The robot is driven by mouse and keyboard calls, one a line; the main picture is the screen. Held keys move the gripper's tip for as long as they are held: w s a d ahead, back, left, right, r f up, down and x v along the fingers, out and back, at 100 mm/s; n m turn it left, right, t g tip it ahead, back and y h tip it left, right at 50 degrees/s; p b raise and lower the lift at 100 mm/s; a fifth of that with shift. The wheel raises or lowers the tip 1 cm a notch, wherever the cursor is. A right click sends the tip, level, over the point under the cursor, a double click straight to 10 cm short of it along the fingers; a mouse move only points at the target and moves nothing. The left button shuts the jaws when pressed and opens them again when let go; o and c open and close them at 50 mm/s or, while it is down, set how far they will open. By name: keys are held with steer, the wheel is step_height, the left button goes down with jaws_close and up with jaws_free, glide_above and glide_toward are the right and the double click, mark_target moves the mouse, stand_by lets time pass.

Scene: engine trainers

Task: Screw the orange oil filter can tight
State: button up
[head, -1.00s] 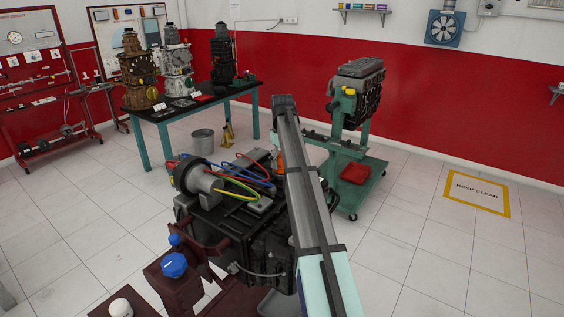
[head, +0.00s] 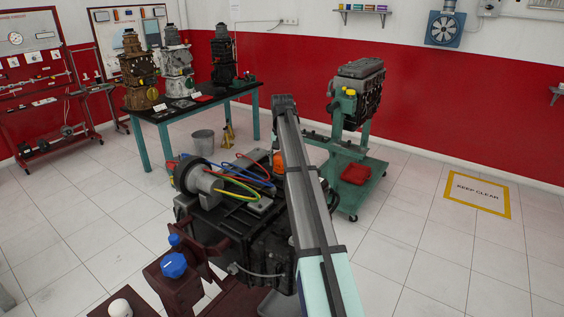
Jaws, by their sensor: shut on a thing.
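The orange oil filter can (head: 278,161) shows as a small patch just left of my arm, at the far side of the near black engine (head: 265,232). The rest of it is hidden behind my arm and the engine parts. My arm runs up across the engine, and my gripper is hidden behind it. I cannot see the fingers, their contact with the can, or how the can sits on its mount.
Coloured hoses (head: 245,180) and a grey cylinder (head: 197,179) lie on top of the engine, left of my arm. A second engine (head: 356,92) stands on a green trolley (head: 372,192) behind. A bench (head: 187,111) with several engines is at the back left. The right floor is clear.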

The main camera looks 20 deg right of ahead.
steer(key=m, duration=0.4)
steer(key=shift+s+f+m, duration=0.15)
steer(key=shift+f+m, duration=0.05)
steer(key=shift+m, duration=2.1)
steer(key=o, duration=1.2)
steer(key=shift+c, duration=0.2)
steer(key=shift+r, duration=0.1)
steer(key=shift+w, duration=0.2)
steer(key=shift+r, duration=0.6)
step_height(320, 180, up, 11)
steer(key=shift+f, duration=0.1)
